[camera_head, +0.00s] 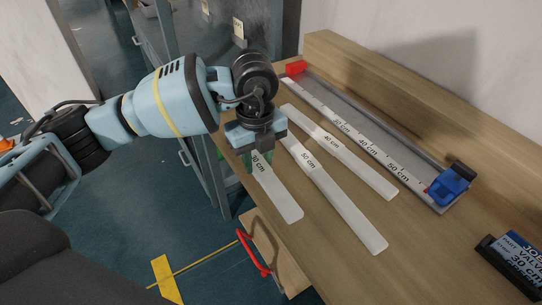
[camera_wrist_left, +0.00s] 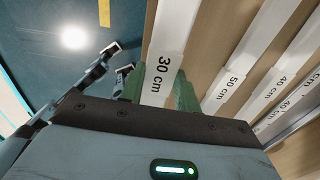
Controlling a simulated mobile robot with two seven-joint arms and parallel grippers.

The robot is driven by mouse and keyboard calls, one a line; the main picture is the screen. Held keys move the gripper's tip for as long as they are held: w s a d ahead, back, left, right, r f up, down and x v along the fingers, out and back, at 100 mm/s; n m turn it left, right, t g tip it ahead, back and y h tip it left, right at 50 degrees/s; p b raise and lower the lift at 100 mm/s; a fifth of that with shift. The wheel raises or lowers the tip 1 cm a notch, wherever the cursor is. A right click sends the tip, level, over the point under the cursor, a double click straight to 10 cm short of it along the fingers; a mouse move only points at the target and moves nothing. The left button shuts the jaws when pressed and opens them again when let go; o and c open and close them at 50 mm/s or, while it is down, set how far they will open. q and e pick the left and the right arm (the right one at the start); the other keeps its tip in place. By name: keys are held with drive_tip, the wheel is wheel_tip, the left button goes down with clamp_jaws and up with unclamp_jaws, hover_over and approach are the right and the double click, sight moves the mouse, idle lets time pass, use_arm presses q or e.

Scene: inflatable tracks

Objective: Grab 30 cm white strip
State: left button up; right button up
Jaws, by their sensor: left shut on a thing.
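The 30 cm white strip (camera_head: 281,196) lies along the left edge of the wooden table, its label partly under my left gripper. My left gripper (camera_head: 257,158) is over the far end of this strip. In the left wrist view, the green fingers of my left gripper (camera_wrist_left: 160,91) are on both sides of the 30 cm strip (camera_wrist_left: 170,38), shut on it just below its label. The strip's far end is hidden by the gripper in the head view. My right gripper is not in view.
A 50 cm strip (camera_head: 335,195) and a 40 cm strip (camera_head: 350,158) lie to the right. A measuring rail (camera_head: 375,150) with a blue clamp (camera_head: 449,187) runs behind them. A dark sign block (camera_head: 515,258) stands at right. A red-handled tool (camera_head: 253,252) is below the table edge.

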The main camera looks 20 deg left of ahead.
use_arm(q)
drive_tip(key=s+a+r, duration=0.1)
drive_tip(key=s+a, duration=0.6)
drive_tip(key=s, duration=0.3)
drive_tip(key=shift+a, duration=0.3)
